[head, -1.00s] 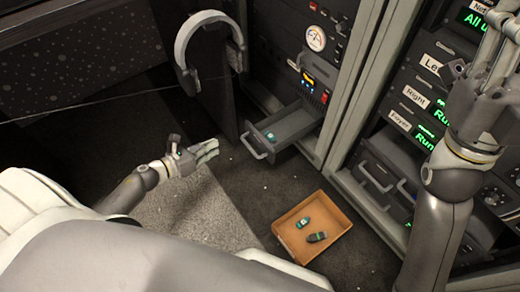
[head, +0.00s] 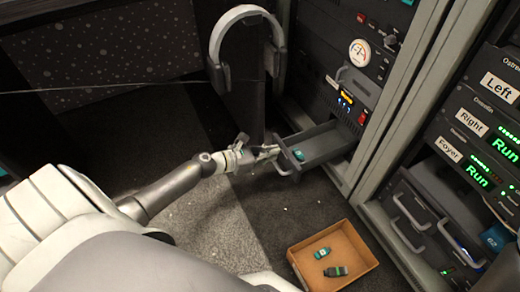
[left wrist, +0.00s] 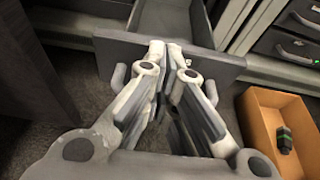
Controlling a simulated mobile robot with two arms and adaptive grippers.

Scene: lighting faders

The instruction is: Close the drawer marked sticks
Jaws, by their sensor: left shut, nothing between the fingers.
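An open grey drawer (head: 325,146) sticks out low from the rack, with a small teal stick (head: 299,154) inside. I cannot read a label on it. Its front panel also shows in the left wrist view (left wrist: 225,66). My left gripper (head: 274,151) is shut and empty, right at the drawer front. In the left wrist view its fingertips (left wrist: 173,46) are over the middle of the panel, between the two ends of the drawer handle (left wrist: 211,92). I cannot tell whether they touch. My right gripper is out of view.
Headphones (head: 218,75) hang behind my left arm. A second rack with handled drawers (head: 410,222) stands at the right.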

